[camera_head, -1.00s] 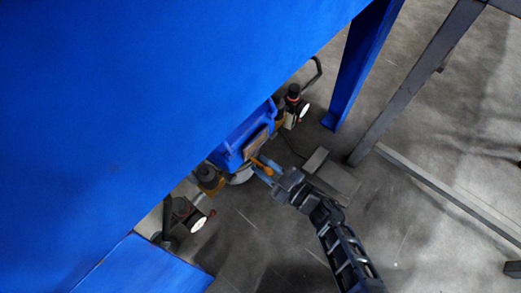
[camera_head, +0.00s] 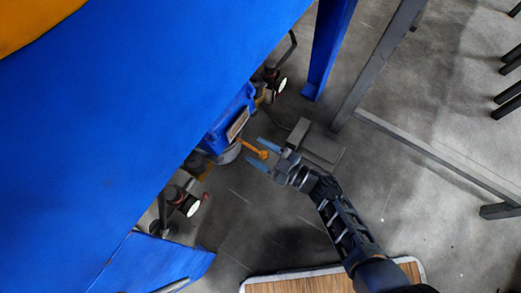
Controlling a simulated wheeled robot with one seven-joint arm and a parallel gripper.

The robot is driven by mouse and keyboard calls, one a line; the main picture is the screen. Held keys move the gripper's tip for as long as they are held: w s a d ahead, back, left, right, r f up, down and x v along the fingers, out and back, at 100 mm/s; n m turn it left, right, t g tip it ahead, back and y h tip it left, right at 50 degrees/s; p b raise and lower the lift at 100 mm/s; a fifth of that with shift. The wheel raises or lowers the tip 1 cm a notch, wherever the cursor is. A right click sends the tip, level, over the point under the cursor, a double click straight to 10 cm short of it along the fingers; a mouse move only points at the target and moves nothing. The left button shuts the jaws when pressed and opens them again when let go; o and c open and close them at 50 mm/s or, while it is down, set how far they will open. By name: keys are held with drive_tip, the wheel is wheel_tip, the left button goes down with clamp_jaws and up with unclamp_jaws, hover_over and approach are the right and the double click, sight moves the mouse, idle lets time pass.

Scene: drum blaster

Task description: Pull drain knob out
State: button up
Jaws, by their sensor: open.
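The drain knob (camera_head: 247,145) is a thin orange rod with a rounded orange end, in the head view. It sticks out to the right and slightly down from a small blue housing (camera_head: 228,115) under the big blue machine. My gripper (camera_head: 256,151) points up and left at it, its two blue fingers apart. The knob's rounded end appears between the fingers. I cannot tell whether either finger touches it.
The big blue machine body (camera_head: 140,110) overhangs on the left. Pressure gauges (camera_head: 192,205) on dark fittings flank the housing. A blue leg (camera_head: 328,50) and grey steel frame (camera_head: 375,70) stand at the upper right. A grey box (camera_head: 316,146) lies behind my gripper.

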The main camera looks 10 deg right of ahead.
drive_tip(key=p+v, duration=0.2)
drive_tip(key=v, duration=0.5)
drive_tip(key=shift+s+d, duration=0.3)
idle(0.4)
